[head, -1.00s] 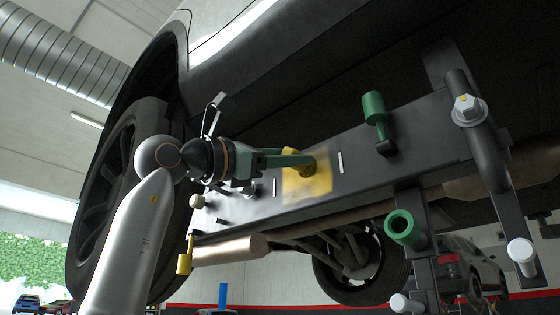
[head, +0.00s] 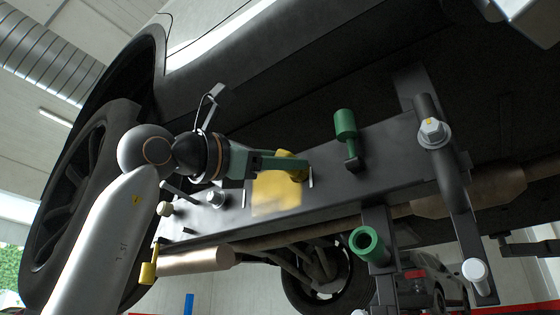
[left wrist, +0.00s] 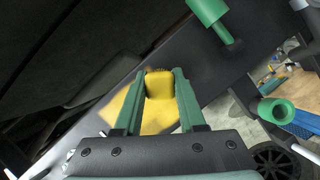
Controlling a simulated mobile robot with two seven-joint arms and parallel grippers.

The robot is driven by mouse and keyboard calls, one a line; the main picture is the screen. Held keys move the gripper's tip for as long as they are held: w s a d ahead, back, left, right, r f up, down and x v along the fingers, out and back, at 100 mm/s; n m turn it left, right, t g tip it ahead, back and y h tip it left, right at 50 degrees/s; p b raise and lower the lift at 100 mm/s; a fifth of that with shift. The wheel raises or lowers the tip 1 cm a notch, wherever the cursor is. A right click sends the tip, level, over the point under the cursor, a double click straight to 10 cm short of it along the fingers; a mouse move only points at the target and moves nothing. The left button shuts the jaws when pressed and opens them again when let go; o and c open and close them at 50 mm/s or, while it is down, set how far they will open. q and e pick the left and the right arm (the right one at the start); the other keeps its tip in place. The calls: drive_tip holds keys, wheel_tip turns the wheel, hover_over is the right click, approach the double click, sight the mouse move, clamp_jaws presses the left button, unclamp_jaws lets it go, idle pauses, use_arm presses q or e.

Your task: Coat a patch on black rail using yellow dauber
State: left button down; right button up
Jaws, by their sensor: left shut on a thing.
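The black rail (head: 385,150) runs slantwise under the car body. A yellow patch (head: 276,200) covers part of its face between two short white marks. My left gripper (head: 303,162) is shut on the yellow dauber (head: 290,165), at the patch's upper right near the right white mark. In the left wrist view the dauber (left wrist: 160,84) sits between the green fingers, in front of the yellow patch (left wrist: 155,121) on the rail. Whether the dauber's face touches the rail is hidden. My right gripper is not in view.
A green cylinder on a stem (head: 345,125) sticks out from the rail right of the patch. A green ring (head: 367,243) and a dark upright bar with a bolt (head: 432,132) stand further right. A yellow-ended hook (head: 147,272) hangs lower left, near the wheel (head: 85,185).

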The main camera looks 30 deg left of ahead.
use_arm(q)
drive_tip(key=s, duration=0.6)
drive_tip(key=shift+a+b, duration=0.25)
drive_tip(key=shift+b, duration=0.05)
drive_tip(key=s, duration=0.3)
drive_tip(key=shift+a, duration=0.1)
idle(0.4)
idle(1.0)
